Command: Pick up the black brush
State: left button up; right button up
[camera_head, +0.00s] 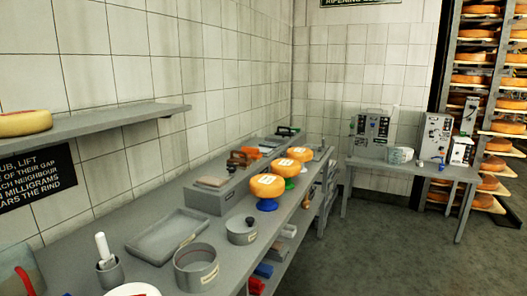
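I cannot make out a black brush with certainty. A small dark and green item (286,131) lies at the far end of the long grey bench (95,245), too small to identify. A brown item (238,158) sits on a raised grey box (212,200) on the bench. Several blue and red items (264,270) lie on a lower shelf under the bench, partly hidden. Neither of my grippers is in view.
A side table (410,168) stands at the back. The floor at right is clear.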

aim_at(289, 134)
jog(key=k, duration=0.65)
jog(key=z, duration=0.7)
jog(key=i+z, duration=0.25)
jog(key=i+j, duration=0.15)
jog(key=i, duration=0.75)
jog(key=i+j, duration=0.15)
jog(key=i, duration=0.75)
jog(key=i+j, duration=0.1)
jog(key=i, duration=3.65)
